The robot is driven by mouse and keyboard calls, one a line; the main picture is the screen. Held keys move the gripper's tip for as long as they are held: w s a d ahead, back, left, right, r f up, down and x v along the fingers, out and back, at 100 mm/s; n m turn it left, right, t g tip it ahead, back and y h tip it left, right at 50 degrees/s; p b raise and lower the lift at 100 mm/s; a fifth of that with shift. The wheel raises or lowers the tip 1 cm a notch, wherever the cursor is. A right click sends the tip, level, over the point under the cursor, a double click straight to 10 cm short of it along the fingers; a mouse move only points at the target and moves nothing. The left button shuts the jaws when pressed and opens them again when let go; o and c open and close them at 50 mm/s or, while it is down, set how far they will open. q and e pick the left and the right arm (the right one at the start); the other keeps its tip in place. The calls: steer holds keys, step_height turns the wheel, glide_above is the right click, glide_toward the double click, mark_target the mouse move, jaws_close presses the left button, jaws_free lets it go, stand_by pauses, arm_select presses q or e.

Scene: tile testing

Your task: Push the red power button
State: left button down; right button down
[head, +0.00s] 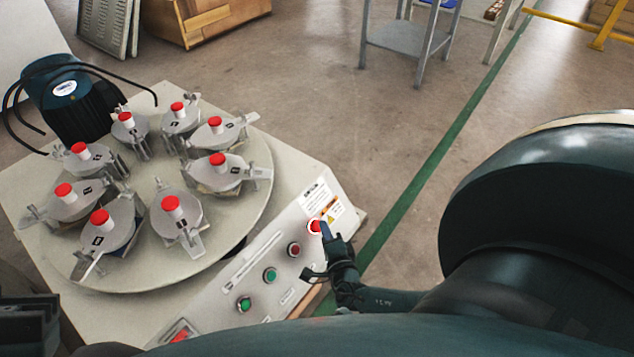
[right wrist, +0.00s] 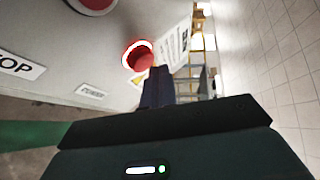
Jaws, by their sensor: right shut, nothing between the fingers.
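The red power button (head: 315,226) sits in a pale ring near the upper right end of the machine's sloping control panel. In the right wrist view the red button (right wrist: 140,57) stands out from its white ring, with a POWER label (right wrist: 91,91) near it. My right gripper (head: 324,231) is shut and empty, its fingertips right at the button's right side. In the right wrist view the closed fingertips (right wrist: 157,82) overlap the button's lower edge; I cannot tell whether they touch it. A dark part, apparently of my left gripper, shows at the lower left edge; its fingers are hidden.
The panel (head: 262,243) also carries a dark red button (head: 294,249), two green buttons (head: 270,275) and a red switch (head: 179,334). A round plate (head: 150,277) bears several red-topped clamps. A dark motor (head: 67,97) stands behind.

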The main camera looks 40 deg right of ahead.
steer(key=shift+s+a+f, duration=0.2)
steer(key=shift+s+a, duration=0.25)
steer(key=shift+r, duration=0.1)
steer(key=s+d+r+p, duration=0.1)
steer(key=s+r+p, duration=0.3)
steer(key=p, duration=0.1)
steer(key=shift+d, duration=0.35)
steer(key=shift+s, duration=0.1)
stand_by(1.8)
